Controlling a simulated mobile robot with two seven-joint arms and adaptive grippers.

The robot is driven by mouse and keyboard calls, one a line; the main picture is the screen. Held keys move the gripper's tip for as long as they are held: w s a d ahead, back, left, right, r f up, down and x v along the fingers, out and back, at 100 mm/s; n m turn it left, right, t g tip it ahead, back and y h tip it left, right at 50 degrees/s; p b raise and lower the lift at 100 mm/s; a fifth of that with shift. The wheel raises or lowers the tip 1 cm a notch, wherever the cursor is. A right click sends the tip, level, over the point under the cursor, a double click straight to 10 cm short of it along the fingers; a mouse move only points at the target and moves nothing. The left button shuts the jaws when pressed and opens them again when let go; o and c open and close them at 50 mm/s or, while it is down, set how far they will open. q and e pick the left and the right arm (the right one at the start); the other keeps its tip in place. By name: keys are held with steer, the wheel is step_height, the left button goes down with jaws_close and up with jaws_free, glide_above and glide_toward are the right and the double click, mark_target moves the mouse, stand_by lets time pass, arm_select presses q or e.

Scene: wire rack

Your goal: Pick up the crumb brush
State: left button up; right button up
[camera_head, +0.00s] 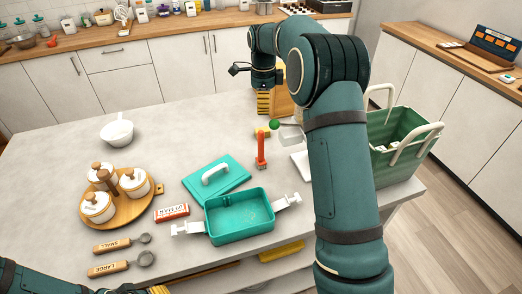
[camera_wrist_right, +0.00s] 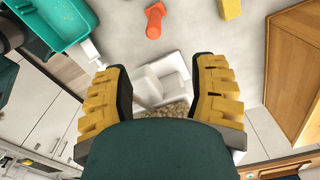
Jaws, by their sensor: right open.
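I cannot pick out the crumb brush for certain. A tan, bristly-looking patch (camera_wrist_right: 165,108) shows between the fingers in the right wrist view, mostly hidden by my gripper's body. A white, pan-like piece (camera_wrist_right: 163,80) lies just beyond it on the worktop. A white piece (camera_head: 300,164) also shows beside my arm in the head view. My right gripper (camera_head: 264,102) points down over the far right part of the worktop. It also shows in the right wrist view (camera_wrist_right: 160,90), open, with nothing gripped. Only a yellow tip of my left gripper (camera_head: 160,289) shows at the bottom edge.
A teal box (camera_head: 238,217) and its lid (camera_head: 216,178) lie mid-worktop. A green basket (camera_head: 405,150) stands at right. A wooden tray with jars (camera_head: 130,212) is at left.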

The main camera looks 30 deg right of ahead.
mark_target(261, 138)
step_height(261, 138, down, 8)
steer(key=shift+s+a+f+b, duration=0.1)
steer(key=shift+s+f+b, duration=0.05)
steer(key=shift+b, duration=0.15)
steer(key=shift+s+a+f, duration=0.1)
steer(key=shift+a+f, duration=0.1)
steer(key=shift+f, duration=1.15)
steer(key=shift+a+f, duration=0.2)
steer(key=shift+f, duration=1.15)
jaws_close()
